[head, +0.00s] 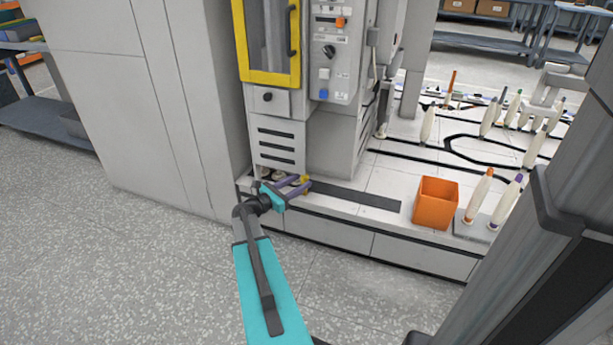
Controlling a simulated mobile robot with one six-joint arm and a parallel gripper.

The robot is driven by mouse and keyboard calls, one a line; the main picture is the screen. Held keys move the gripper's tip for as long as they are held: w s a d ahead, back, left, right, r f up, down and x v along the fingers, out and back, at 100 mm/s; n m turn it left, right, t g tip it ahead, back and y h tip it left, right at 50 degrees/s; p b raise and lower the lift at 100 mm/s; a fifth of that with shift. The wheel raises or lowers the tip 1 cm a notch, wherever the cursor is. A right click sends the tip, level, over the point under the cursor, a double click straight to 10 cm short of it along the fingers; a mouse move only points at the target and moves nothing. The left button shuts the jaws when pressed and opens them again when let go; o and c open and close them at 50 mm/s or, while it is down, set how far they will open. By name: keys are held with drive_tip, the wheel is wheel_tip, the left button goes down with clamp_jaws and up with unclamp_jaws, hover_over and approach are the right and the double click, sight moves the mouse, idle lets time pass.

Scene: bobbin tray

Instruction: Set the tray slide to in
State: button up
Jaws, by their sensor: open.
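My gripper (300,186), with a teal body and purple fingers, reaches from the front over the white ledge (335,224), below the grey machine. Its fingers point right. A small yellow piece (306,179) shows at the fingertips; I take it for the handle of the tray slide, but it is too small to be sure. I cannot tell whether the fingers touch it. A dark flat strip (355,195) runs to the right from there along the ledge. The fingers and arm hide part of the ledge at its left end.
The grey machine (277,142) with a yellow-framed door (267,80) rises just behind my gripper. A tall grey cabinet (175,120) stands close on the left. An orange bin (434,203) and several white bobbins (478,196) stand to the right. The floor in front is clear.

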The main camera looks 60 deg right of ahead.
drive_tip(key=p+v, duration=0.1)
drive_tip(key=v, duration=0.5)
drive_tip(key=shift+a+p, duration=0.2)
drive_tip(key=shift+p, duration=0.15)
